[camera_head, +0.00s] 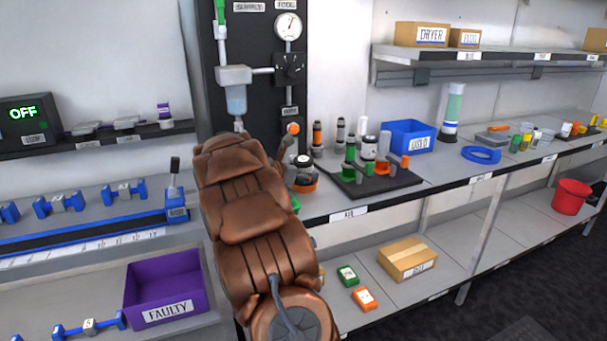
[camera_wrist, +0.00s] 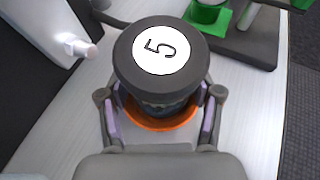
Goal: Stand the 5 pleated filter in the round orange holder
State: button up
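In the head view the filter (camera_head: 303,160) stands at the orange holder (camera_head: 304,184) on the bench. My gripper (camera_wrist: 160,98) has one finger on each side of the filter, with small gaps to its body. My arm hides the gripper in the head view.
A dark board (camera_head: 375,184) with green and orange fittings stands close to the right. A black panel (camera_head: 260,60) with gauge and valve rises behind. A blue bin (camera_head: 408,137) is farther right. A purple FAULTY bin (camera_head: 165,285) is lower left.

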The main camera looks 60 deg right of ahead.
jog(key=o, duration=0.4)
jog(key=v, duration=1.2)
jog(key=shift+p, duration=0.3)
